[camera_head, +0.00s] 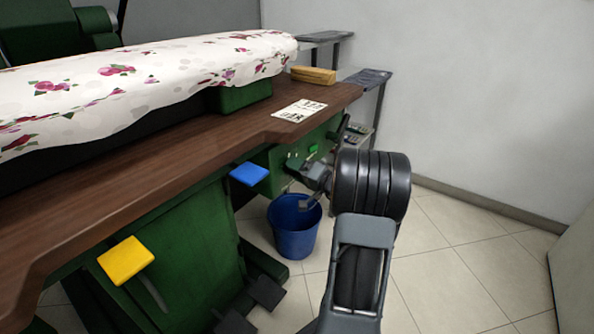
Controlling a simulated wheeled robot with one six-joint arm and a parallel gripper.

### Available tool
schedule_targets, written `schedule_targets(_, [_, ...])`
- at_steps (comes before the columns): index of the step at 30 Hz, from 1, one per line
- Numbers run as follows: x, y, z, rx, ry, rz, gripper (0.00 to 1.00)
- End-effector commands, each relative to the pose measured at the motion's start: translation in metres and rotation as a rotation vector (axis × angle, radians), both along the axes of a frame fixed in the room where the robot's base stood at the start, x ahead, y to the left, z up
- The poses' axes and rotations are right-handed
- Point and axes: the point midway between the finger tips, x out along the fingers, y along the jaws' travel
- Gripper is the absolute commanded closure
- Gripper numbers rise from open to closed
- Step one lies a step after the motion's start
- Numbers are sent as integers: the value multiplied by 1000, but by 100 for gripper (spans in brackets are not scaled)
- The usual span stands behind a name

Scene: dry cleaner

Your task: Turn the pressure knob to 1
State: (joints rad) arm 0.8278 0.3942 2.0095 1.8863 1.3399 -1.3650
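My gripper (303,186) is at the end of my dark arm, right of the middle of the picture, in front of the green panel (263,160) under the table's right end. It is small in the picture, and its fingers blend with the dark parts behind, so I cannot tell whether it is open or shut. No pressure knob can be made out clearly. A small bright green part (313,149) shows just above my gripper, and I cannot tell whether it belongs to the knob. No dial or number is readable. My arm and gripper hide part of this area.
A brown pressing table (160,181) with a flowered cover (150,80) fills the left. Blue (249,174) and yellow (126,260) pedals or levers stick out below its edge. A blue bucket (294,232) stands under my gripper. Tiled floor is free at right, before the wall.

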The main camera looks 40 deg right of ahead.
Motion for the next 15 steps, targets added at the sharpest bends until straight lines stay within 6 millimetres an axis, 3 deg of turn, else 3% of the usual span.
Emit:
schedule_targets(9, [-3, -1, 0, 2, 1, -1, 31])
schedule_targets(15, [-29, -12, 2, 3, 1, -6, 31])
